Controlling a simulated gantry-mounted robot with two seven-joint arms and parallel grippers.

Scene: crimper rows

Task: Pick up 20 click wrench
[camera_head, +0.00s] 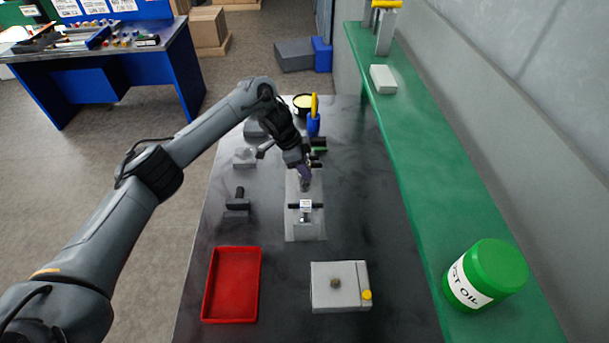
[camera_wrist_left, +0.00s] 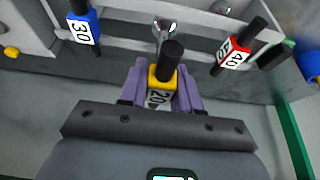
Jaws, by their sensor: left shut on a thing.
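The 20 click wrench (camera_wrist_left: 162,78) shows in the left wrist view with a black handle end, a yellow band and a white label reading 20. My left gripper (camera_wrist_left: 160,92) has its purple fingers on both sides of the yellow band and is shut on it. In the head view, my left gripper (camera_head: 304,173) is over the far part of the grey rack (camera_head: 305,234); the 20 wrench cannot be made out there. A blue-banded 30 wrench (camera_wrist_left: 84,28) is on the left and a red-banded 40 wrench (camera_wrist_left: 236,53) on the right. My right gripper is not in view.
A red tray (camera_head: 232,285) and a grey box with a yellow knob (camera_head: 338,287) are at the near end of the dark table (camera_head: 285,265). Dark fixtures (camera_head: 237,203) stand left of the rack. A green shelf (camera_head: 425,180) with an oil can (camera_head: 487,274) runs along the right.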

